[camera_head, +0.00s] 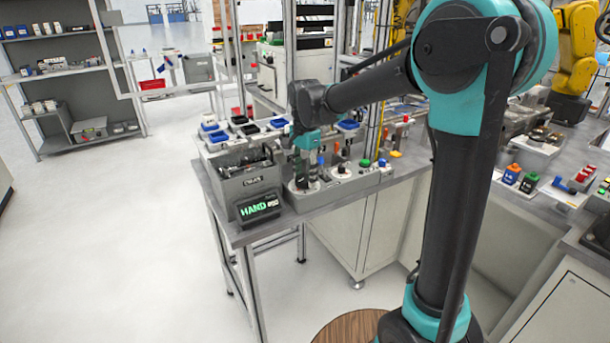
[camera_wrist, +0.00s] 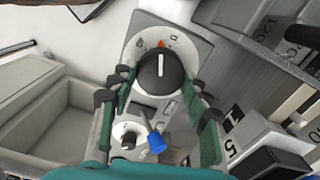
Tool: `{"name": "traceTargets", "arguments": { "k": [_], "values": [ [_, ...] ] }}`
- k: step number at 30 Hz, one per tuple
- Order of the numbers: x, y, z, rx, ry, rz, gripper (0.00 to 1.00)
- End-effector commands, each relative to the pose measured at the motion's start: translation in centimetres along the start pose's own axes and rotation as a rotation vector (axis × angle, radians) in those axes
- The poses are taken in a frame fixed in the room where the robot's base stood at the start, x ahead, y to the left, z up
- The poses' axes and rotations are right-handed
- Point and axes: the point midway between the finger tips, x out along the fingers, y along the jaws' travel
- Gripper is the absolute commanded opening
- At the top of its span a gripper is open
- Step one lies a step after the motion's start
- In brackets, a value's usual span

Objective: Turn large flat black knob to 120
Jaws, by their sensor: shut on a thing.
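The large flat black knob (camera_wrist: 161,78) sits on a round white dial plate (camera_wrist: 137,50) in the wrist view. Its white pointer line points up in the picture, close to a red mark on the dial. My gripper (camera_wrist: 160,86) has one green-padded finger on each side of the knob and is shut on it. In the head view my gripper (camera_head: 307,166) reaches down onto the grey control box (camera_head: 345,186) at the table's front. There the fingers and arm mostly hide the knob. The dial's printed marks are too small to read surely.
A smaller black knob (camera_wrist: 129,137) and a blue-tipped lever (camera_wrist: 156,143) lie close below the large knob. A grey box with a green HAND display (camera_head: 260,207) stands left of the control box. Red, blue and green controls (camera_head: 365,163) stand to the right.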

Motion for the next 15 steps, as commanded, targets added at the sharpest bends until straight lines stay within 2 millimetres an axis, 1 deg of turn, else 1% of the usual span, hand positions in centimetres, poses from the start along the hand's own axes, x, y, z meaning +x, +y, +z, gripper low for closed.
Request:
{"name": "traceTargets", "arguments": {
  "k": [15],
  "values": [
    [-0.02, -0.16, 0.02, -0.489, 0.0, 0.0, 0.18]
  ]
}}
